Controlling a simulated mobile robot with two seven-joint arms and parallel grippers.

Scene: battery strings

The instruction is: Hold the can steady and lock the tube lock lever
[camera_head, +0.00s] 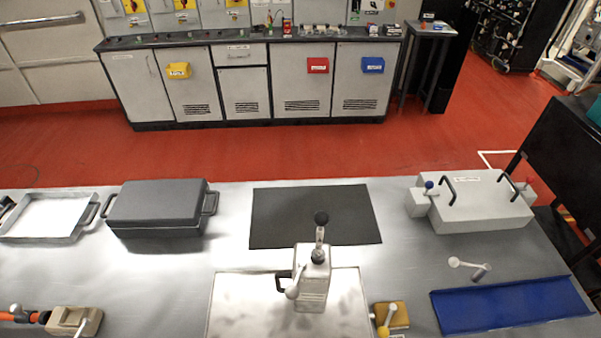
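A silver metal can (314,286) stands upright on a light metal plate near the front middle of the table. A dark handle sticks out on its left side. A short tube (320,236) with a black ball at its top rises from the can's top. A pale lever-like part (292,292) lies against the can's left face. I cannot tell whether the tube lock lever is locked. Neither of my grippers shows in the head view, and nothing is seen holding the can.
A black mat (315,215) lies behind the can. A dark lidded case (156,205) and a white tray (48,218) are at left. A grey box with handles (472,202), a blue tray (512,304) and a yellow block (395,313) are at right. A beige block (76,319) is front left.

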